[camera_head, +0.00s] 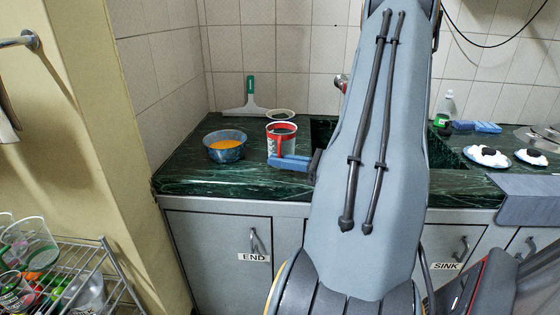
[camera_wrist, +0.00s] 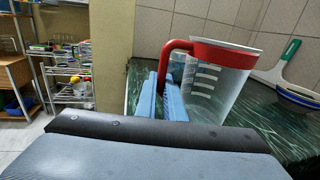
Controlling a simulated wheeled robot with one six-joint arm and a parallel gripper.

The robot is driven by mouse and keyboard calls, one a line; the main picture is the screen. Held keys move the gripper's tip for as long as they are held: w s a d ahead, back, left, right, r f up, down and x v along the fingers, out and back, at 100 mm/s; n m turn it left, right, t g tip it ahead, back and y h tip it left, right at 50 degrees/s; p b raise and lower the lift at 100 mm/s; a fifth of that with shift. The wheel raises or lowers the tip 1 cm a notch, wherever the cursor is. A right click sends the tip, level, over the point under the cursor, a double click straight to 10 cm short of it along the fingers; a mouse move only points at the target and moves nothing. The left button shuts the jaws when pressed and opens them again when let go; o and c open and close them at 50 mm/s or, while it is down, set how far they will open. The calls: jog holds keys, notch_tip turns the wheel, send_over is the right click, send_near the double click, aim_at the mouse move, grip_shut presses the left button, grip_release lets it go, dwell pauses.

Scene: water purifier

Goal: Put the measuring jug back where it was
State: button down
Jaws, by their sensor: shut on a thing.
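The measuring jug (camera_head: 283,137) is clear with a red rim and a red handle. It is upright at the left part of the dark green counter (camera_head: 180,178), right of a blue bowl. Whether its base touches the counter is hard to tell. My gripper (camera_head: 290,162) has its blue fingers shut on the jug's handle, at the near side of the jug. In the wrist view the jug (camera_wrist: 222,80) stands right of my gripper (camera_wrist: 168,92), and the lower handle passes between the fingers. The jug looks empty. My arm hides the middle of the counter.
The blue bowl (camera_head: 225,151) holds something orange. A green-handled squeegee (camera_head: 250,97) leans on the back wall, and a small dish (camera_head: 281,114) lies behind the jug. The sink basin (camera_head: 323,130) is right of the jug. Plates (camera_head: 487,157) and a green bottle (camera_head: 446,104) are farther right.

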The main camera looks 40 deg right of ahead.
jog(key=shift+f, duration=0.15)
jog(key=c, duration=1.9)
grip_release()
jog(key=shift+o, duration=0.2)
